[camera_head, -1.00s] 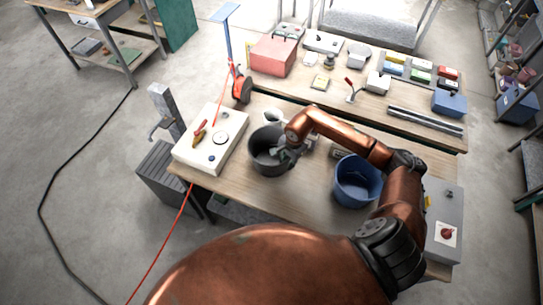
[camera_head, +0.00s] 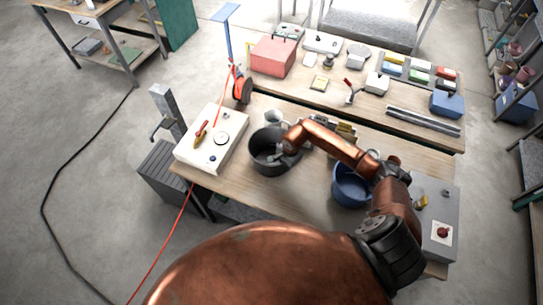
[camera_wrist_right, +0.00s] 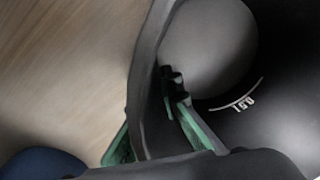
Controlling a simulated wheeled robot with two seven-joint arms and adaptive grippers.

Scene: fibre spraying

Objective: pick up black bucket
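The black bucket (camera_head: 257,154) stands upright on the near workbench, right of the white box. My right gripper (camera_head: 285,156) is at the bucket's right rim. In the right wrist view, the bucket (camera_wrist_right: 252,127) fills the right side, with a pale mark on its inner wall. The right gripper's green-lined fingers (camera_wrist_right: 150,112) straddle the bucket wall, one outside and one inside. I cannot tell whether both fingers press on the wall. My left gripper is not in view.
A blue bucket (camera_head: 351,190) stands to the right beneath my right arm. A white box with tools (camera_head: 213,143) is close on the left, and a light mug (camera_head: 274,117) is just behind the black bucket. A grey control panel (camera_head: 440,214) is at the right end.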

